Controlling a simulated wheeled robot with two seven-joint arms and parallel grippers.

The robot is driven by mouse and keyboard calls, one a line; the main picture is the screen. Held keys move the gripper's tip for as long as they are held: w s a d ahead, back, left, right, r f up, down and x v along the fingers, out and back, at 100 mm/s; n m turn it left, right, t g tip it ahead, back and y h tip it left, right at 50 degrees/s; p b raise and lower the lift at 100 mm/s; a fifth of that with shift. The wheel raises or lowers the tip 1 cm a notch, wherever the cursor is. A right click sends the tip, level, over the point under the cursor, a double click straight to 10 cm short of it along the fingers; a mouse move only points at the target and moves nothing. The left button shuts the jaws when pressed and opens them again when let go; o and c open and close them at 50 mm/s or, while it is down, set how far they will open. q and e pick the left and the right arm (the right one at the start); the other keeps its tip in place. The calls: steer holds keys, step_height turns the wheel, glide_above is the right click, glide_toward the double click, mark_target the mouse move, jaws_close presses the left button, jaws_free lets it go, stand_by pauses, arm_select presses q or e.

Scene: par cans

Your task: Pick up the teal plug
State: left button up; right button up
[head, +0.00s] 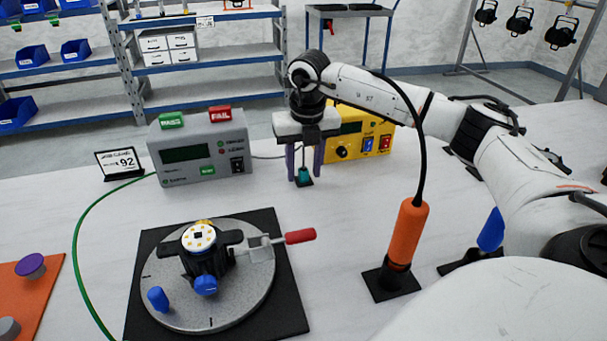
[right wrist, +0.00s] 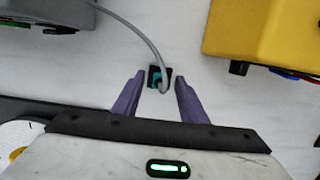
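The teal plug (head: 304,176) stands on a small black base on the white table, between the grey tester and the yellow box. In the right wrist view the plug (right wrist: 157,76) shows as a bit of teal on a black square, with a grey cable leading up from it. My right gripper (head: 304,180) is over the plug, pointing down, with its purple fingers open on either side. In the right wrist view the right gripper (right wrist: 159,80) has a clear gap between each finger and the plug. My left gripper is not in view.
A grey tester (head: 200,150) stands left of the plug and a yellow box (head: 350,150) close behind it at right. A round turntable fixture (head: 260,285) with a red-handled clamp is in front. An orange cylinder (head: 408,235) stands at right below my arm.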

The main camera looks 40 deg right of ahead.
jaws_close()
steer(key=shift+r, duration=0.1)
